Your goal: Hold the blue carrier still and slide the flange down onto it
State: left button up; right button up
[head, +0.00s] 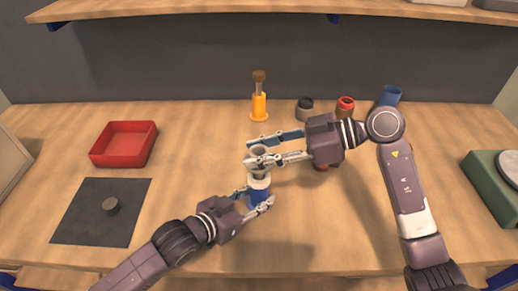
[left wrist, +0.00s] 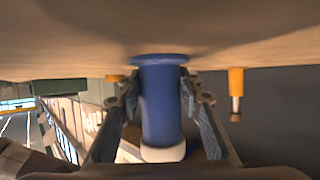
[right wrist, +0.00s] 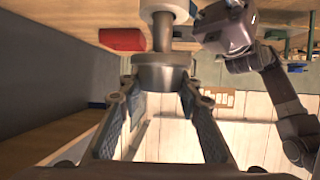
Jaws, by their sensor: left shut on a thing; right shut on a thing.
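The blue carrier (head: 258,198) stands upright on the table with a white collar (head: 260,183) at its top. My left gripper (head: 254,200) is shut on the carrier's sides; the left wrist view shows the blue body (left wrist: 161,105) between its fingers. The grey metal flange (right wrist: 162,75) is held by my right gripper (right wrist: 160,93), whose fingers close on its wide part. The flange is directly above the carrier, and its narrower stem (right wrist: 167,32) meets the white collar (right wrist: 166,8). How far the stem sits inside is hidden. In the head view, right gripper fingers partly cover the flange (head: 258,149).
An orange cylinder (head: 259,107), dark cup (head: 305,112), red cup (head: 345,108) and blue cup (head: 390,96) stand at the back. A green box (head: 488,188) is at right.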

jog(key=shift+f, duration=0.7)
jog(key=o, duration=1.4)
jog(key=shift+c, duration=0.2)
jog(key=shift+o, duration=0.5)
jog(key=o, duration=0.4)
jog(key=shift+c, duration=0.2)
jog(key=shift+r, duration=3.5)
